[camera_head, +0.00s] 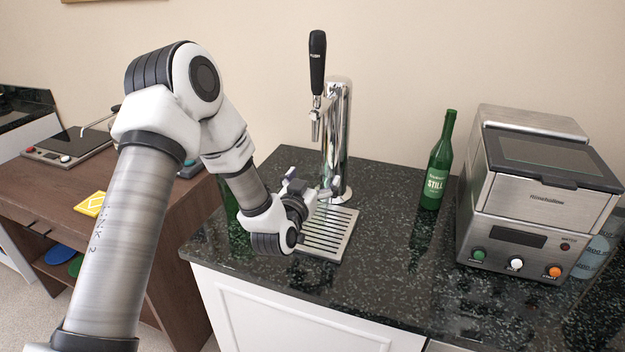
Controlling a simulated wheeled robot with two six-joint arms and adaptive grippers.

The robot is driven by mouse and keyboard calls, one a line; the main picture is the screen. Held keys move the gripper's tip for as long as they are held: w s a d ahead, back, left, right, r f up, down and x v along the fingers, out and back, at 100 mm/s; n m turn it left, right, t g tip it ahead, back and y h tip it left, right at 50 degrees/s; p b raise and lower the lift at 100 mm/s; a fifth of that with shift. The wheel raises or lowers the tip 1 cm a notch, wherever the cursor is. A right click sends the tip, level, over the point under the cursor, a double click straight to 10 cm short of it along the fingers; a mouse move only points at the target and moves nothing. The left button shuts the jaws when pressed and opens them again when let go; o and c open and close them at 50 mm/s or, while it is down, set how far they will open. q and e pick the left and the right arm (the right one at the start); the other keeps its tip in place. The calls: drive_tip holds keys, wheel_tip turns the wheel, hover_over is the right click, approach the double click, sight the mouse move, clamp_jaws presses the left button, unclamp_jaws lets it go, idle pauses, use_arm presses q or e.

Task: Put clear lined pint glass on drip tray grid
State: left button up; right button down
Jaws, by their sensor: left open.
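The drip tray grid (325,237) lies flat on the dark counter, a slatted metal plate in front of the chrome beer tap (337,140). My left gripper (325,190) is over the back left part of the tray, close to the foot of the tap column. It is open, and its fingers are small and partly hidden by my wrist. I cannot make out a clear lined pint glass; my arm and wrist cover part of the counter left of the tray. My right gripper is not in view.
A green bottle (438,165) stands right of the tap. A steel appliance (520,215) with coloured buttons fills the right of the counter. Something green (231,203) shows partly behind my left arm. The counter between tray and appliance is mostly clear. A lower wooden table (50,185) stands left.

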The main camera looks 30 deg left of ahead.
use_arm(q)
drive_tip(key=shift+s+r, duration=0.1)
drive_tip(key=shift+r, duration=0.1)
drive_tip(key=p+v, duration=0.1)
drive_tip(key=v, duration=1)
drive_tip(key=shift+s+d, duration=0.2)
drive_tip(key=shift+s, duration=0.2)
drive_tip(key=shift+f, duration=0.1)
